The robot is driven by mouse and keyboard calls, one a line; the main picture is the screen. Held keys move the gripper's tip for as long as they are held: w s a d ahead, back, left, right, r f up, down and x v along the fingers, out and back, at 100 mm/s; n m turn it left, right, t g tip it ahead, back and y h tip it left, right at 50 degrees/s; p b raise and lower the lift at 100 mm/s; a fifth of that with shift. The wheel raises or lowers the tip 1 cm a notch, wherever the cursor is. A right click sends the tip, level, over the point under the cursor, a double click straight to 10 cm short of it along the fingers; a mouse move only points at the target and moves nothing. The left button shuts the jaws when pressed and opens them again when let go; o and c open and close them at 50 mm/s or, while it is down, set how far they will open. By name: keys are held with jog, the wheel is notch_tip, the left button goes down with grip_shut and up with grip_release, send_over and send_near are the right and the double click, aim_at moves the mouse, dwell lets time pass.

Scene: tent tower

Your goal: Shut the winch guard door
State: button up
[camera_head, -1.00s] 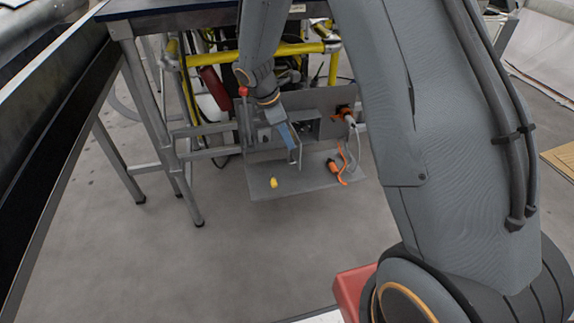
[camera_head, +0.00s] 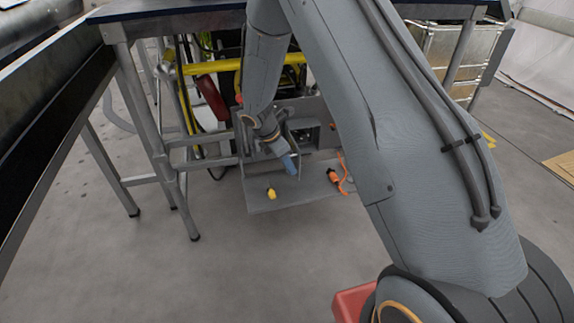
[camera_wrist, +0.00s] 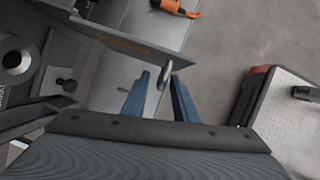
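The winch guard door appears in the wrist view as a grey panel (camera_wrist: 135,42) with faint yellowish lettering, seen at a steep angle. A small grey bar handle (camera_wrist: 164,75) sits by its lower right edge. My gripper (camera_wrist: 158,90) has its two blue fingers apart, one on each side of the handle as seen there. I cannot tell whether they touch it. In the head view my gripper (camera_head: 288,164) is in front of the grey winch housing under the table, above a grey shelf (camera_head: 300,198). My arm hides part of the housing, and the door's outline is unclear there.
A yellow piece (camera_head: 271,193) and an orange tool (camera_head: 334,176) with a cord lie on the shelf. A yellow tube frame (camera_head: 210,67) and metal table legs (camera_head: 183,205) stand close by.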

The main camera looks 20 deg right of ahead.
grip_shut()
dwell(1.4)
